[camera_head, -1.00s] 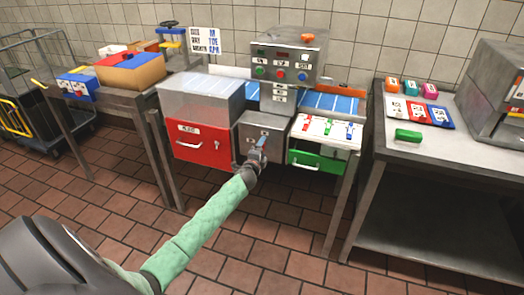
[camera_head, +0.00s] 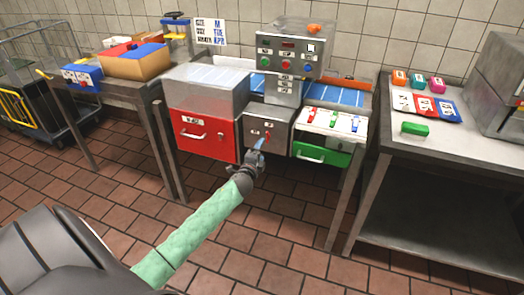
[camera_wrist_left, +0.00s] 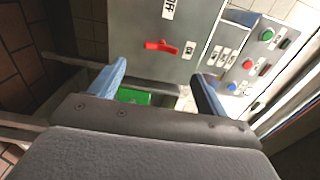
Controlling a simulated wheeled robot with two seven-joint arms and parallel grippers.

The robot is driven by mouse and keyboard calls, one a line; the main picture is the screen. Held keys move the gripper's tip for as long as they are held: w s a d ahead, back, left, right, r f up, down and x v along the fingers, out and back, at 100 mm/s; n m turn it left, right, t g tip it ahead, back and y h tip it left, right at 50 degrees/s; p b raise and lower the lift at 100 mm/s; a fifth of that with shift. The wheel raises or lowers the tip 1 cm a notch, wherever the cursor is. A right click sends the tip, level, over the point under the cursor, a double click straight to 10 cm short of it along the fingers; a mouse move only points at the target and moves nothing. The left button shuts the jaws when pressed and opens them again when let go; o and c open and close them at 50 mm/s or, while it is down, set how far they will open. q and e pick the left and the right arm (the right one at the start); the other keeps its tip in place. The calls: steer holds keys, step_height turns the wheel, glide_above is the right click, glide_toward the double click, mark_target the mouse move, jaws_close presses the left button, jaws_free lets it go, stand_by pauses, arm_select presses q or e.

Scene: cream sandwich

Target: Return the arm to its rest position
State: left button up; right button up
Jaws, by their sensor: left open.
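My left arm, in a green sleeve, reaches in from the lower left in the head view. Its gripper (camera_head: 258,154) is in front of the machine's grey box (camera_head: 265,122), between the red drawer (camera_head: 207,135) and the green drawer (camera_head: 322,152). In the left wrist view the gripper (camera_wrist_left: 160,92) has its two blue-tipped fingers spread apart with nothing held between them. A red switch (camera_wrist_left: 162,47) on the grey panel shows beyond the fingers, apart from them. My right gripper is not in view.
A control box (camera_head: 287,50) with buttons stands above the machine. A side table (camera_head: 455,150) at the right holds a green block (camera_head: 414,129) and several colored packets. A wheeled cage cart (camera_head: 40,90) stands at the left. The tiled floor in front is clear.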

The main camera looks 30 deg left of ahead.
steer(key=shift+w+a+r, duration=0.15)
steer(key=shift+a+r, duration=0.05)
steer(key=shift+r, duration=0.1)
arm_select(q)
steer(key=s+a+n+g+y, duration=0.2)
steer(key=s+n+g+y, duration=0.25)
steer(key=n, duration=0.45)
steer(key=s+d+f+n+g+h, duration=0.1)
steer(key=s+d+f+g+h, duration=0.15)
steer(key=s+d, duration=0.75)
steer(key=s+d+f+n+g+h+p, duration=0.1)
steer(key=s+d+g+h, duration=0.2)
steer(key=s+d, duration=0.7)
steer(key=s+d+f+n+g+h, duration=0.1)
steer(key=s+d+n+g+h, duration=0.15)
steer(key=s+d, duration=0.75)
steer(key=s+d+f+g+h+p, duration=0.1)
steer(key=s+d+f+g+h, duration=0.1)
steer(key=s+d, duration=0.6)
steer(key=s+f+g, duration=0.1)
steer(key=s+f, duration=0.1)
steer(key=s, duration=0.2)
steer(key=shift+d, duration=0.2)
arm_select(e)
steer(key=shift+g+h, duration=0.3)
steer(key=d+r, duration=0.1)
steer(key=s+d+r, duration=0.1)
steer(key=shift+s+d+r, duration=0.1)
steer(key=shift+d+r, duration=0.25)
